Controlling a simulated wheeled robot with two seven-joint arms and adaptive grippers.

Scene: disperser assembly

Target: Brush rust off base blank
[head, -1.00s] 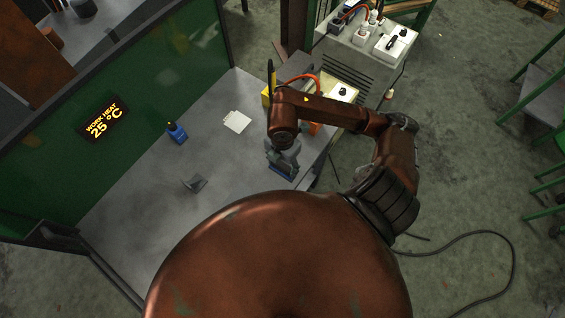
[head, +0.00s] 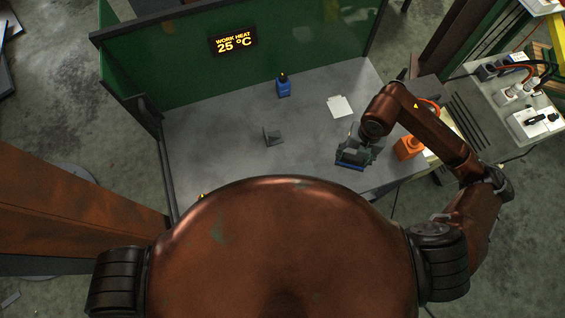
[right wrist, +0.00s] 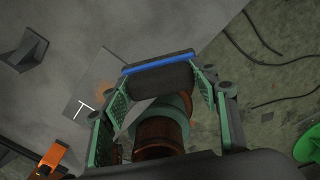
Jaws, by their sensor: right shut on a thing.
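My right gripper (head: 356,147) is shut on a dark brush-like block with a blue strip along its edge. In the right wrist view this block (right wrist: 160,76) lies across between the two green fingers of my gripper (right wrist: 158,92). A flat grey plate (right wrist: 82,92), seemingly the base blank, lies on the bench to the left of the block there. It has a rust-brown patch and a white T-shaped mark. I cannot tell whether the block touches it. In the head view I cannot make out this plate near my gripper. My left gripper is not in view.
On the grey bench (head: 220,165) stand a grey bracket (head: 272,136), a blue bottle (head: 283,86), white sheets (head: 340,106) and an orange object (head: 408,147). A green panel (head: 180,65) closes the back. A cabinet with sockets (head: 510,105) stands right.

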